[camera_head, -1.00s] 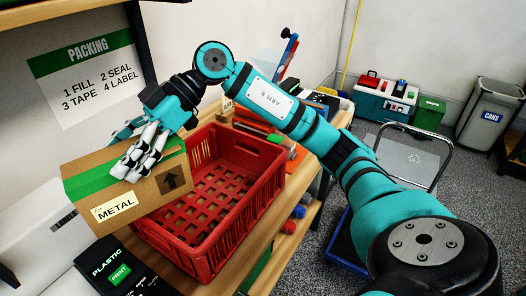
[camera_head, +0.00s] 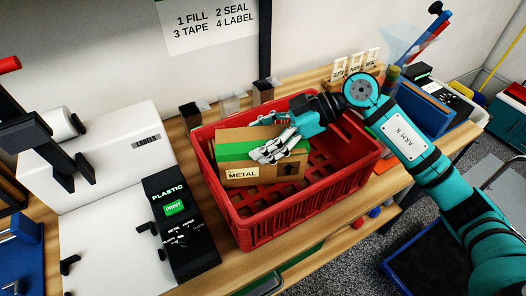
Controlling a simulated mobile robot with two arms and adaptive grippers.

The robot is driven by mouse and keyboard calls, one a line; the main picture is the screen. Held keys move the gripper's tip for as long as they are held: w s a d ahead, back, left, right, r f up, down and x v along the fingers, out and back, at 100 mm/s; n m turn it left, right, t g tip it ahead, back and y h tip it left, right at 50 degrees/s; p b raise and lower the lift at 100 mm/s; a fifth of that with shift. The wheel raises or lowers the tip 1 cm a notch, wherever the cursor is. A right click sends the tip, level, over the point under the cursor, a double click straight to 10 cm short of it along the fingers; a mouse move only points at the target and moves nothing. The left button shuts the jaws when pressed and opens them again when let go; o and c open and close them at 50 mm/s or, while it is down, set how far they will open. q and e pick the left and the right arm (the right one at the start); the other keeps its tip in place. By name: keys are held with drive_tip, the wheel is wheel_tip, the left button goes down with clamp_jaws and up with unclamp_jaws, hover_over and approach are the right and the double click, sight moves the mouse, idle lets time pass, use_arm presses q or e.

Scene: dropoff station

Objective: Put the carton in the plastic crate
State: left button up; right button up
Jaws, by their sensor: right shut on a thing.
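The carton (camera_head: 234,170) is brown cardboard with green tape, a METAL label and a black up arrow. It is over the left part of the red plastic crate (camera_head: 268,232), inside the rim's outline. I cannot tell whether it touches the crate's floor. My right gripper (camera_head: 268,152) is shut on the carton at its upper right side. The crate stands on the wooden bench, and its right half is empty. My left gripper is not in view.
A black PLASTIC label printer (camera_head: 178,226) stands close to the crate's left, with a white machine (camera_head: 100,150) behind it. Small sample blocks (camera_head: 230,104) stand behind the crate. A blue bin (camera_head: 418,112) stands to the right on the bench.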

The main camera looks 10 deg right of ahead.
drive_tip(key=shift+f, duration=0.65)
wheel_tip(320, 180, down, 4)
drive_tip(key=shift+r, duration=0.15)
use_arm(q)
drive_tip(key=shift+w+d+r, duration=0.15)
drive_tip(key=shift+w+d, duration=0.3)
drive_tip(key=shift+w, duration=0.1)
use_arm(e)
drive_tip(key=o, duration=1.7)
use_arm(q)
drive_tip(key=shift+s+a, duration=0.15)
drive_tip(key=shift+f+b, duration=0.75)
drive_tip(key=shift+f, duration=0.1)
use_arm(e)
drive_tip(key=v, duration=1.2)
drive_tip(key=shift+s, duration=0.1)
